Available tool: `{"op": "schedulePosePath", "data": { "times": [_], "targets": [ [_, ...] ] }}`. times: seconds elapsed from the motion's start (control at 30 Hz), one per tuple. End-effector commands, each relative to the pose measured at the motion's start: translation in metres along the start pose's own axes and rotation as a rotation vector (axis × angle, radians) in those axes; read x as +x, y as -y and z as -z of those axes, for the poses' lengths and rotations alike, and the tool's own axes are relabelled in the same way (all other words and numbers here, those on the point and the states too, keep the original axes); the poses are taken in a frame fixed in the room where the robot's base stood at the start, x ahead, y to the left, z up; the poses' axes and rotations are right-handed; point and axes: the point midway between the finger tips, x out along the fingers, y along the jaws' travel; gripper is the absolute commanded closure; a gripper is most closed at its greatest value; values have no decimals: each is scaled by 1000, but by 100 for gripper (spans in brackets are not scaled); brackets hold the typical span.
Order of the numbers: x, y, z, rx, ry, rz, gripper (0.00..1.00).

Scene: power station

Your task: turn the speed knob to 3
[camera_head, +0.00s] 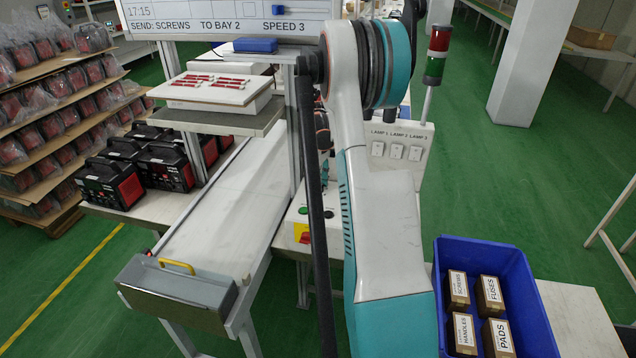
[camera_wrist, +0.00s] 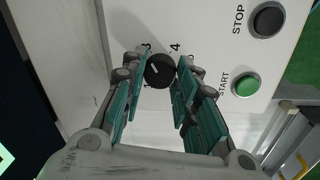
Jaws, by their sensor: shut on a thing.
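The black speed knob (camera_wrist: 160,74) sits on a white control panel (camera_wrist: 215,48) in the wrist view. My gripper (camera_wrist: 159,66) has one finger on each side of the knob and is shut on it. The knob's short white mark points toward the upper left, but its exact setting is hard to read. The numbers 3 and 4 show above the knob, and a 1 shows at its lower left; other numbers are covered by the fingers. In the head view my arm hides the gripper and knob. The board (camera_head: 230,18) there reads "SPEED 3".
A green START button (camera_wrist: 246,85) and a black STOP button (camera_wrist: 268,19) are right of the knob. In the head view, a conveyor (camera_head: 215,215) lies left of my arm and a blue crate (camera_head: 535,310) with several boxes stands right. A lamp-switch panel (camera_head: 400,150) is behind.

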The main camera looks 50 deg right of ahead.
Motion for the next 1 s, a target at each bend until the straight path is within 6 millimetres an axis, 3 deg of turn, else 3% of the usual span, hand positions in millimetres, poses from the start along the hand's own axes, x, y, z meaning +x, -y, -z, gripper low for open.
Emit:
{"op": "schedulePosePath", "data": {
  "times": [0.6, 0.63, 0.7, 1.0],
  "targets": [
    [0, 0, 0, -38, -4, -1, 96],
    [0, 0, 0, -38, -4, -1, 65],
    [0, 0, 0, -38, -4, -1, 51],
    [0, 0, 0, -38, -3, 0, 51]
  ]
}}
